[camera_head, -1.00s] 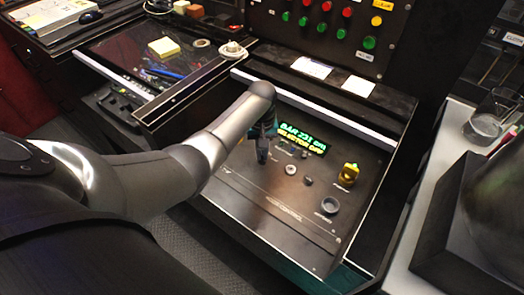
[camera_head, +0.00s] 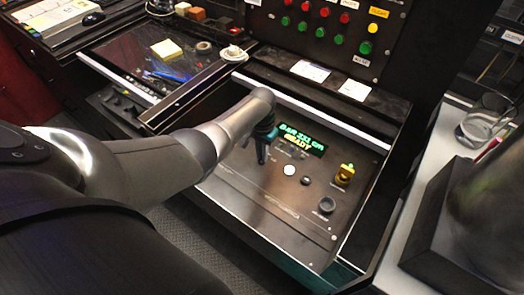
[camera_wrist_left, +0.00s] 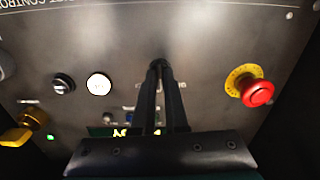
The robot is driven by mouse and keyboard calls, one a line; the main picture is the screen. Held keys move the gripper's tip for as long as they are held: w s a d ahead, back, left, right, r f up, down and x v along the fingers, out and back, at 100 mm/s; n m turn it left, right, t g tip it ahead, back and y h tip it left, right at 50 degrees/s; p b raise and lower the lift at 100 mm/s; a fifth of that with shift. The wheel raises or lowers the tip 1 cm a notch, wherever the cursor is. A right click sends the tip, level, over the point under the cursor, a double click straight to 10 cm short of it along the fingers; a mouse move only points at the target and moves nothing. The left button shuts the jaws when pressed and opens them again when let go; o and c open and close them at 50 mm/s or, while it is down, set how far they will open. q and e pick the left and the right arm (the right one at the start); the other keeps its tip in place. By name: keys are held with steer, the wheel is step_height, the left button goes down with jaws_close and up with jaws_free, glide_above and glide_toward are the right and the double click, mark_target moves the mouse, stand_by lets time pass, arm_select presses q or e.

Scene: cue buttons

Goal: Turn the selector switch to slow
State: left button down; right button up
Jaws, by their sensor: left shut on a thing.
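My left gripper (camera_head: 261,158) points down at the sloping control panel (camera_head: 240,190), and its fingertips are at the panel surface. In the left wrist view its two dark fingers (camera_wrist_left: 160,66) are close together, shut on a small dark thing. This is most likely the selector switch, which the fingertips almost wholly hide, so its pointer and labels cannot be read. The green display (camera_head: 300,139) beside the gripper reads "BAR 231 cm" and "READY". A round button (camera_head: 289,170) is lit white; it also shows in the left wrist view (camera_wrist_left: 99,84).
A red mushroom button (camera_wrist_left: 257,92) on a yellow collar is right of the fingers in the wrist view. A black knob (camera_head: 306,180), a yellow switch (camera_head: 344,174) and a larger dark knob (camera_head: 327,204) are on the panel's right. A glass (camera_head: 484,125) stands at the far right.

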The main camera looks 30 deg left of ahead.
arm_select(q)
steer(key=shift+m, duration=0.5)
steer(key=c, duration=0.9)
jaws_free()
steer(key=shift+c, duration=0.2)
step_height(320, 180, up, 15)
steer(key=p, duration=0.7)
